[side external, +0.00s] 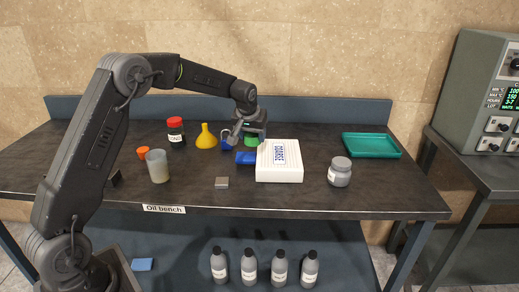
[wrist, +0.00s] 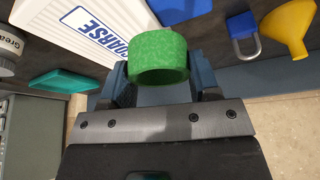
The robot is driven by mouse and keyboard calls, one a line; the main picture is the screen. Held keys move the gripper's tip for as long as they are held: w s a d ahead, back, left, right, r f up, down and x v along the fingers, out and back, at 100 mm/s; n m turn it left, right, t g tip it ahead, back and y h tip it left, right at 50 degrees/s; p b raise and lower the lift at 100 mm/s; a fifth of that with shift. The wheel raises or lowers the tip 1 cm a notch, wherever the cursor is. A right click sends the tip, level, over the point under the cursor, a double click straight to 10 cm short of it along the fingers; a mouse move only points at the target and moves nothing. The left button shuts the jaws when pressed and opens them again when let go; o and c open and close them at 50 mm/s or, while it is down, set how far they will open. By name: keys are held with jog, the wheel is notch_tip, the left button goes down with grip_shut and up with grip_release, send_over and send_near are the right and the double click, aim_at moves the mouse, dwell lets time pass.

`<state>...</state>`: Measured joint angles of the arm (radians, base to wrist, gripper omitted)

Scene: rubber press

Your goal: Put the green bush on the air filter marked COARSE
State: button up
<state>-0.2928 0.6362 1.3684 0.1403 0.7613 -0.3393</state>
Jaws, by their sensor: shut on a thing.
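The green bush (side external: 251,141) is a short, thick ring. My gripper (side external: 247,136) is shut on it, and in the wrist view the bush (wrist: 158,68) sits between the two fingers (wrist: 160,84). The air filter marked COARSE (side external: 275,172) is a white box with blue lettering, lying on the bench in front and to the right of the bush in the side view. It also shows at upper left in the wrist view (wrist: 60,28). The bush is apart from the filter's labelled face; its height above the bench is hard to tell.
A blue padlock (side external: 227,145) and yellow funnel (side external: 206,139) stand left of my gripper. A grey jar (side external: 339,174) and green tray (side external: 371,146) are to the right. A small grey block (side external: 222,183) lies in front.

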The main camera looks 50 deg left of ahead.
aim_at(260, 155)
jog(key=shift+w+d+f, duration=0.75)
jog(key=shift+f, duration=1.9)
jog(key=shift+f, duration=0.1)
jog(key=o, duration=0.9)
